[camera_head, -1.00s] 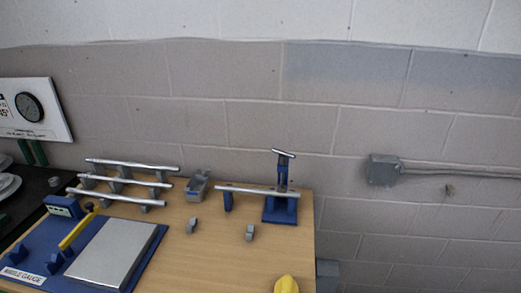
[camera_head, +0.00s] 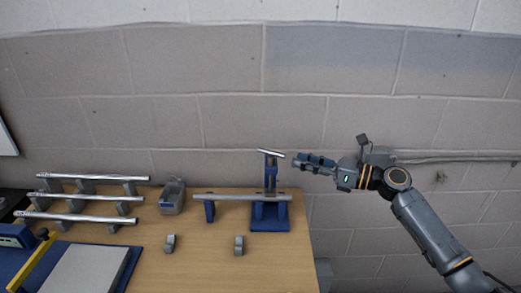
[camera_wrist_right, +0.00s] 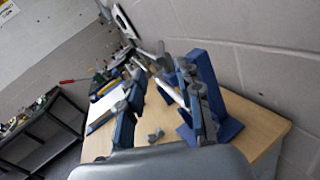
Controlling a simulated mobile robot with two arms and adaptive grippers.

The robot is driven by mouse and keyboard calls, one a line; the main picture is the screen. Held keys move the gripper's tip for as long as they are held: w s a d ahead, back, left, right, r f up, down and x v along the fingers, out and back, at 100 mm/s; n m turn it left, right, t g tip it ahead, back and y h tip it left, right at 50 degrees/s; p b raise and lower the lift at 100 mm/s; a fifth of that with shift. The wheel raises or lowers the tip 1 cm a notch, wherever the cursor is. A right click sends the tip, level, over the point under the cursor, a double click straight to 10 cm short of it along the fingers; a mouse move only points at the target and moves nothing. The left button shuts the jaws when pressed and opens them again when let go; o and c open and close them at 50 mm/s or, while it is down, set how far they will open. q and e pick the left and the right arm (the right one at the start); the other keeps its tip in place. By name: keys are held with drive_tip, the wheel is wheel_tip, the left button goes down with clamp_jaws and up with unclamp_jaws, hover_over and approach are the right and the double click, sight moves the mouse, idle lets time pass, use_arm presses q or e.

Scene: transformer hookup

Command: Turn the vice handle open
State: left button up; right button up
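The blue vice (camera_head: 270,215) stands at the right end of the wooden table, with its silver handle (camera_head: 271,153) as a slanted crossbar on top. A long silver rod (camera_head: 235,197) lies level through the vice and over a blue support (camera_head: 209,209). My right gripper (camera_head: 298,163) is beside the handle, just to its right, fingers pointing left. In the right wrist view, its fingers (camera_wrist_right: 162,80) are spread apart with no object clearly held between them. The vice (camera_wrist_right: 213,88) shows behind the right finger there. Contact with the handle cannot be told. My left gripper is not in view.
A rack of silver rods (camera_head: 85,198) stands at the left. A grey holder (camera_head: 172,196) and two small grey blocks (camera_head: 170,243) (camera_head: 239,245) sit on the table (camera_head: 200,270). The block wall is close behind, with a conduit box (camera_head: 382,154).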

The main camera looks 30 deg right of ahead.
sight(262, 151)
drive_tip(key=p+x, duration=0.2)
drive_tip(key=x, duration=0.9)
drive_tip(key=shift+d+r+p, duration=0.1)
drive_tip(key=shift+r+p, duration=0.05)
drive_tip(key=shift+p, duration=0.2)
drive_tip(key=shift+x, duration=0.8)
drive_tip(key=shift+f, duration=0.2)
drive_tip(key=shift+c, duration=0.2)
clamp_jaws()
